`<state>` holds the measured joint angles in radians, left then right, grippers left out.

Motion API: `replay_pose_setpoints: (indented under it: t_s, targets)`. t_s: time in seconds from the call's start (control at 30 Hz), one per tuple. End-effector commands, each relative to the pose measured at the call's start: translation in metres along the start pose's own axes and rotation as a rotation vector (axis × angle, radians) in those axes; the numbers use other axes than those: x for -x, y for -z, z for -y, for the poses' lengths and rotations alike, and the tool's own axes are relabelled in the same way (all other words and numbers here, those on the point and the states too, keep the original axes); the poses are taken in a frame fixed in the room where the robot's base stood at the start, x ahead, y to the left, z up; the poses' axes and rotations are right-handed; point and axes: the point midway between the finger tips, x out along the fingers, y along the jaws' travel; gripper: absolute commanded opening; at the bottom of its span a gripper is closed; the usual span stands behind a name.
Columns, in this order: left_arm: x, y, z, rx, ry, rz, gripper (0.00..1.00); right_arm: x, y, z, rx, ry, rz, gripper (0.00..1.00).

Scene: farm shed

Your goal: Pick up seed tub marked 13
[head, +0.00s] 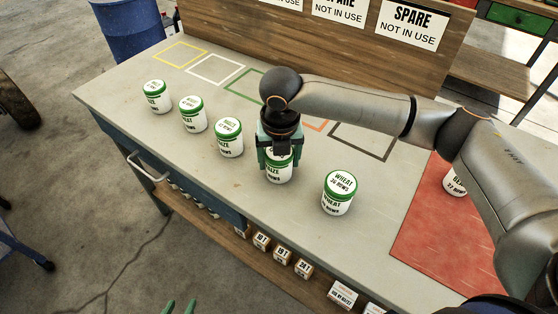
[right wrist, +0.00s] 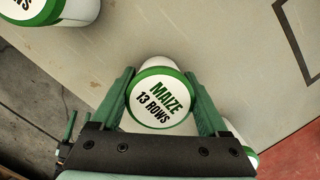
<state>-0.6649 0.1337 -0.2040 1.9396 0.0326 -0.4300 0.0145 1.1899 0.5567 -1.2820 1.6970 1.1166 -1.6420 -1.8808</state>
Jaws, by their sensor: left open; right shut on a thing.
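The seed tub marked 13, white with a green-rimmed lid reading "MAIZE 13 ROWS", shows in the right wrist view (right wrist: 160,101). In the head view this tub (head: 279,174) is partly hidden under my right gripper (head: 279,158), at the middle of the row on the bench. My right gripper is shut on it, with one green finger on each side in the right wrist view (right wrist: 161,98). I cannot tell whether the tub is clear of the bench top. My left gripper (head: 179,307) shows only its green fingertips at the bottom edge of the head view, open and empty.
A wheat tub (head: 339,193) stands to the right. Another tub (head: 455,181) sits on a red mat (head: 425,225). Coloured outlines lie along the back, below a wooden board (head: 330,50).

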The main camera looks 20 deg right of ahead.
Motion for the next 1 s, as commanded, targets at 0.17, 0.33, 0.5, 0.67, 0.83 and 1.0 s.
replay_pose_setpoints:
  t_s: [0.17,0.33,0.5,0.67,0.83,1.0]
  targets:
    - [0.0,0.0,0.0,0.0,0.001,0.0,0.5,0.001,0.0,0.0,0.0,-0.001,0.001,0.13]
    - [0.0,0.0,0.001,0.0,0.001,0.0,0.5,0.001,-0.001,0.0,0.0,-0.001,0.002,0.12]
    - [0.0,0.0,0.001,0.0,0.002,0.0,0.5,0.005,-0.002,0.0,0.0,-0.002,0.003,0.12]
    - [0.001,0.001,0.001,0.0,0.003,0.0,0.5,0.02,-0.004,-0.001,-0.001,-0.003,0.004,0.12]
    - [0.004,0.003,0.003,0.0,0.006,-0.001,0.5,0.054,0.006,0.002,0.003,-0.004,0.005,0.12]
    - [0.008,0.003,0.007,0.001,0.017,0.003,0.5,0.101,0.034,0.009,0.004,-0.004,0.007,0.12]
